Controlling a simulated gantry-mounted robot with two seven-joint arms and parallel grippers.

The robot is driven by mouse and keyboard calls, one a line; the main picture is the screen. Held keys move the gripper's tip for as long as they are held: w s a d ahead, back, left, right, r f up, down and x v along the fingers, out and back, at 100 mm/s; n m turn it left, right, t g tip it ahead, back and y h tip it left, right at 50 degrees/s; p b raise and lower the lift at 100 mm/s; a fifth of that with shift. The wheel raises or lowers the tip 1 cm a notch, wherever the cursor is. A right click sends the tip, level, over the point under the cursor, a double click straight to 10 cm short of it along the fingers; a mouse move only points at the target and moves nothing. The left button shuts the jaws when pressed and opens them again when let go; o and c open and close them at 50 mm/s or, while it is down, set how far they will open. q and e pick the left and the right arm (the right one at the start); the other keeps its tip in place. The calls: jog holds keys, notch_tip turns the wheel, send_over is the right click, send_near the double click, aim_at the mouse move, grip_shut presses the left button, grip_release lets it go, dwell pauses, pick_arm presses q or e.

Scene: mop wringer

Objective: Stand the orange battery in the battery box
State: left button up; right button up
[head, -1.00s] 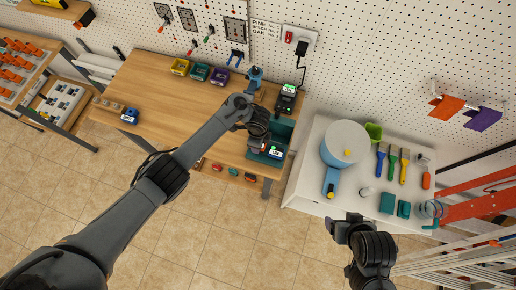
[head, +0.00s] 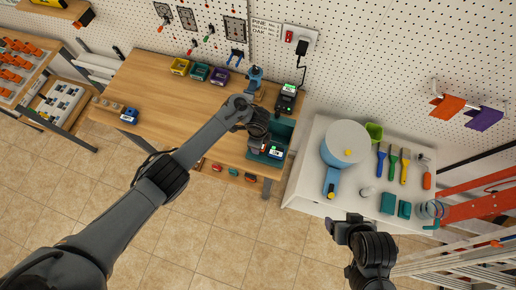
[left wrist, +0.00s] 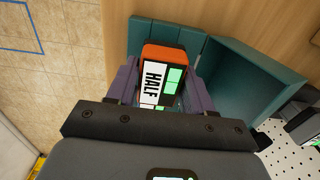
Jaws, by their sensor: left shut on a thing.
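The orange battery (left wrist: 165,57), with a white "HALF" label and green squares, is held between the purple fingers of my left gripper (left wrist: 158,85) in the left wrist view. In the head view my left gripper (head: 262,142) is at the right end of the wooden bench, at the teal battery box (head: 283,130). In the left wrist view the box (left wrist: 250,85) has a large open part right of the battery and a smaller teal part behind it. The battery's lower end is hidden, so I cannot tell whether it touches the box. My right gripper (head: 343,228) is low, before the white table.
A black charger (head: 287,98) with a green screen stands behind the box. Yellow, teal and purple bins (head: 200,72) sit along the bench's back. The white table (head: 310,165) on the right holds a blue bucket (head: 345,145) and brushes. Most of the bench's middle is clear.

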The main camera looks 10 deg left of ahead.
pick_arm(q)
jog(key=shift+f+b, duration=0.8)
jog(key=shift+f, duration=0.4)
jog(key=shift+f, duration=0.1)
dwell(0.5)
jog(key=o, duration=1.1)
